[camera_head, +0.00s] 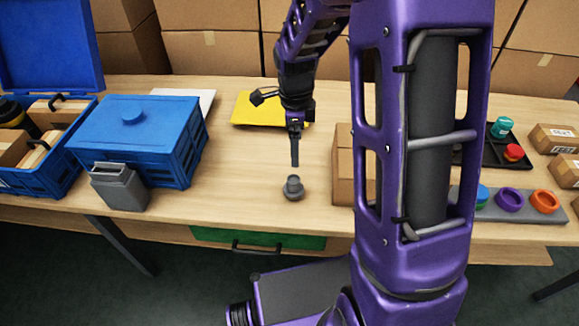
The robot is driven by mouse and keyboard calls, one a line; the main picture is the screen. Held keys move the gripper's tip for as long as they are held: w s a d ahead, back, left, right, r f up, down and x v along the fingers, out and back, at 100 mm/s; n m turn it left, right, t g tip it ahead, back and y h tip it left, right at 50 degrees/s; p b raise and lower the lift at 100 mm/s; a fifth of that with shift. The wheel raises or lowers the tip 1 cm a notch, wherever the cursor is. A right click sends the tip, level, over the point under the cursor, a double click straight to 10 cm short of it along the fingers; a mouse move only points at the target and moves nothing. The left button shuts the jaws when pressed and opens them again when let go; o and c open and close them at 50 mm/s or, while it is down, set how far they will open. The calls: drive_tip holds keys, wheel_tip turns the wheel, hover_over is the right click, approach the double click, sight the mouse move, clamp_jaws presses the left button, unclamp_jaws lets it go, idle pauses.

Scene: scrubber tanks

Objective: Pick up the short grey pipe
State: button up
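A short grey pipe piece (293,189) stands on the wooden table near its front edge. It has a wide round base and a narrower top. My gripper (295,157) points straight down above it, and a small gap seems to show between fingertips and pipe. The fingers line up as one narrow dark strip from this side, so I cannot see whether they are apart. Nothing shows held in them.
A blue lidded crate (135,135) and a grey square container (118,187) stand left. A yellow sheet (245,110) lies behind my gripper. A cardboard box (345,180) stands right of the pipe. A grey strip with coloured rings (530,212) lies further right. Table around the pipe is clear.

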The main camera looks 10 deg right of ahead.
sight(293, 187)
drive_tip(key=shift+m, duration=0.3)
drive_tip(key=f, duration=0.5)
drive_tip(key=f+b, duration=0.1)
drive_tip(key=f, duration=0.5)
drive_tip(key=f+b, duration=0.1)
drive_tip(key=f, duration=0.5)
drive_tip(key=shift+w+a+f, duration=0.2)
drive_tip(key=shift+w, duration=0.05)
drive_tip(key=c, duration=1.3)
